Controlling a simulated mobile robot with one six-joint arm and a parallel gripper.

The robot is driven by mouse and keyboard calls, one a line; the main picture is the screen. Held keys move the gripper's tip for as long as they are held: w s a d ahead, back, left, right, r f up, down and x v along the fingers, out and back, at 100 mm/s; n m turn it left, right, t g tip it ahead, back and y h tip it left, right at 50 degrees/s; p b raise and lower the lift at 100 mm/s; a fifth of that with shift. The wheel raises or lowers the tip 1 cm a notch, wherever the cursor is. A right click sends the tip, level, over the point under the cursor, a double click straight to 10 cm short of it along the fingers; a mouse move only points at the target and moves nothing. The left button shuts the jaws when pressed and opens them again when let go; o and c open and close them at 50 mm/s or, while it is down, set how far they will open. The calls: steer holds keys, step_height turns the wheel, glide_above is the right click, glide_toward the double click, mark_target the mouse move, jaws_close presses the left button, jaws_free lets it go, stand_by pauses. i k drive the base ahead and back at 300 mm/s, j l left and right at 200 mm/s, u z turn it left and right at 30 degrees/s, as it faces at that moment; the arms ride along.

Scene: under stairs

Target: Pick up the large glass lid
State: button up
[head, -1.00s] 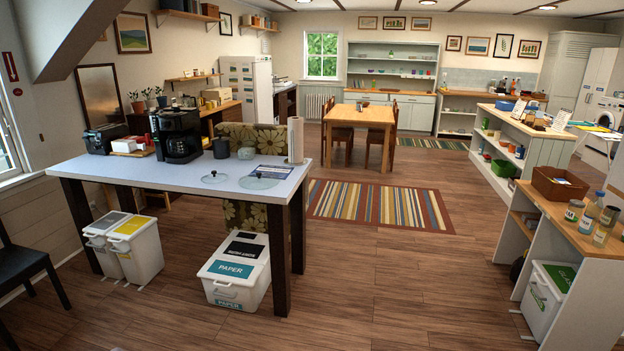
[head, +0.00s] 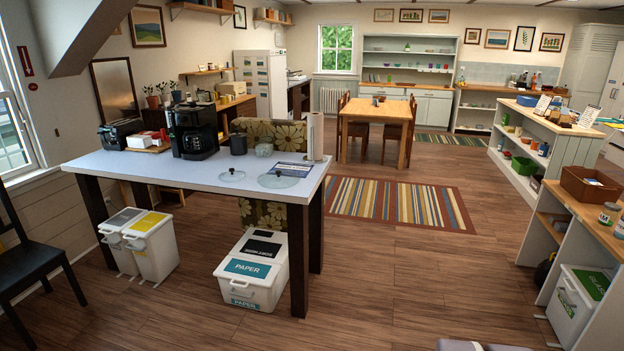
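The large glass lid (head: 278,181) lies flat on the white table (head: 130,168), close to its front right edge. It is clear, with a thin rim and a small knob on top. A smaller glass lid (head: 231,175) lies to its left, apart from it. A booklet (head: 290,169) lies just behind the large lid, and a paper towel roll (head: 315,136) stands behind it to the right. My gripper is not clearly seen; only a grey shape, which I cannot identify, shows at the bottom edge.
A coffee maker (head: 194,131), a dark mug (head: 238,144) and a toaster (head: 119,134) stand farther back on the table. A paper bin (head: 251,270) is beneath it. A black chair (head: 32,252) is at left. The wooden floor in front is open; a shelf unit (head: 583,213) stands right.

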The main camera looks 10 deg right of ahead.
mark_target(275, 179)
steer(key=j+u, duration=0.1)
steer(key=u, duration=0.35)
steer(key=i+u, duration=0.15)
steer(key=u, duration=0.3)
steer(key=i+u, duration=0.1)
steer(key=u, duration=0.35)
steer(key=i+u, duration=0.1)
steer(key=u, duration=0.35)
steer(key=i+u, duration=0.1)
steer(key=u, duration=0.35)
steer(key=l+u, duration=0.1)
steer(key=u, duration=0.4)
steer(key=i+l+u, duration=0.1)
steer(key=u, duration=0.35)
steer(key=l+u, duration=0.1)
steer(key=u, duration=0.35)
steer(key=i+l, duration=0.05)
